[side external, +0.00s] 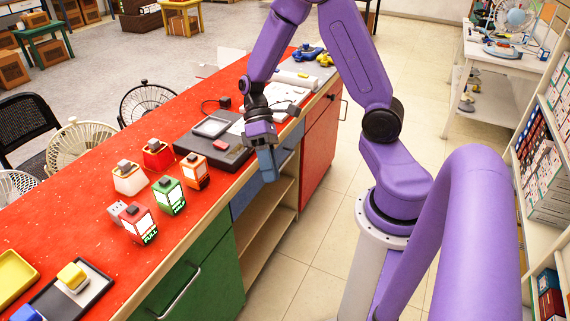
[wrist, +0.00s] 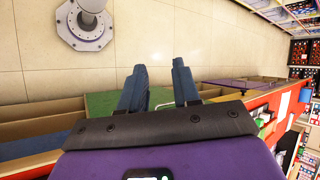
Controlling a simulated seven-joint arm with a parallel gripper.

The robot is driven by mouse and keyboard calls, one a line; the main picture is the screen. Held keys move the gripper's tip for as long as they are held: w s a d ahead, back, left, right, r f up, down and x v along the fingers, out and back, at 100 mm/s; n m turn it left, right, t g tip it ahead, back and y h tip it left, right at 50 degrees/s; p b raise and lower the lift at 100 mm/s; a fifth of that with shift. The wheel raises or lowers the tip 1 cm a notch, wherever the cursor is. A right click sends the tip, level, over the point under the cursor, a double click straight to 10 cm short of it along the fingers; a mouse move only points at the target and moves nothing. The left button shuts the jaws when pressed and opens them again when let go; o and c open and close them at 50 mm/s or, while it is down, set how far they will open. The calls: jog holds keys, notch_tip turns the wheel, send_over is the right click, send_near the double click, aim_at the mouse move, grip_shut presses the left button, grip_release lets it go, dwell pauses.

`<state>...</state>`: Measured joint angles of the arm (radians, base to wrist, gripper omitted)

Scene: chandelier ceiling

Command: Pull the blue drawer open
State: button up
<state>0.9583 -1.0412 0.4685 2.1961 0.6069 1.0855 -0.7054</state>
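The blue drawer (side external: 243,197) is in the cabinet front just under the red countertop, above the open wooden shelves. Its front shows left of my gripper in the side view, and a blue-grey panel (side external: 286,148) shows to the right. I cannot tell whether these are one front. My gripper (side external: 267,168) points down in front of the cabinet edge and hides part of the front and any handle there.
A green cabinet door (side external: 190,275) with a metal handle is left, a red one (side external: 318,145) right. The tiled floor in front is clear.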

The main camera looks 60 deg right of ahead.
jog(key=w+d+f+m+t+y, duration=0.4)
jog(key=w+d+f+m+y, duration=0.15)
jog(key=d, duration=0.25)
jog(key=m+t+h, duration=1.2)
jog(key=m+t, duration=0.4)
jog(key=t, duration=0.2)
send_near(285, 162)
jog(key=shift+y, duration=0.25)
jog(key=w, duration=0.3)
jog(key=w+f, duration=0.1)
jog(key=w, duration=0.2)
jog(key=w+f, duration=0.1)
jog(key=w, duration=0.3)
jog(key=shift+d+f, duration=0.1)
jog(key=shift+d, duration=0.15)
jog(key=shift+c, duration=0.4)
jog(key=shift+s, duration=0.1)
grip_shut()
